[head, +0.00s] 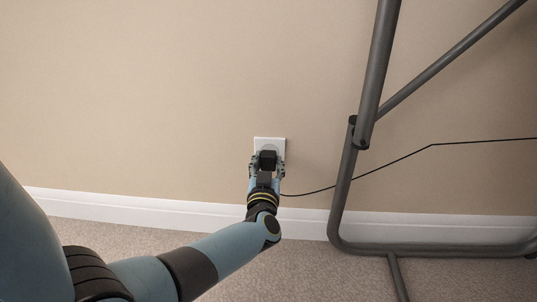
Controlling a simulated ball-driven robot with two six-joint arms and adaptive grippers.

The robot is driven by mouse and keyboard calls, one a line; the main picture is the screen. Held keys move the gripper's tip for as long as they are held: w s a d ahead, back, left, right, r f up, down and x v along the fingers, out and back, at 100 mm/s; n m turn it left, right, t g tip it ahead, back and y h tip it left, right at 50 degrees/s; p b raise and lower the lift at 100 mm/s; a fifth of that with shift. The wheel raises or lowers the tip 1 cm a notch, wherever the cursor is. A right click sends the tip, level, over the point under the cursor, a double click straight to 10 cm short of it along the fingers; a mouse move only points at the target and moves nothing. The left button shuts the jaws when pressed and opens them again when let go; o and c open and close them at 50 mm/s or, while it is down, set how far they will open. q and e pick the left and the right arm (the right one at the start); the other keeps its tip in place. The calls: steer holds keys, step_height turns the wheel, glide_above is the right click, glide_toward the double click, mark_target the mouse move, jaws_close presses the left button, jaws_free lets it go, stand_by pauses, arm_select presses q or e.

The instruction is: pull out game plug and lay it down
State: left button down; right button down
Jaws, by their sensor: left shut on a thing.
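The game plug (268,157) is a small black block at the white wall socket (270,142), low on the beige wall. My left gripper (267,163) reaches up to it from the front, with a finger on each side, shut on the plug. The plug sits right in front of the socket plate; I cannot tell whether its pins are in. A thin black cord (400,160) runs from beside the gripper to the right, behind a grey metal frame. My right gripper is not in view.
The grey tubular metal frame (345,195) stands close on the right, with its foot along the carpet. A white skirting board (120,208) runs along the wall. The carpet (310,275) between my left arm and the frame is clear.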

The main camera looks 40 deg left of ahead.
mark_target(267, 165)
arm_select(q)
steer(key=shift+p+v, duration=0.65)
steer(key=shift+v, duration=1.15)
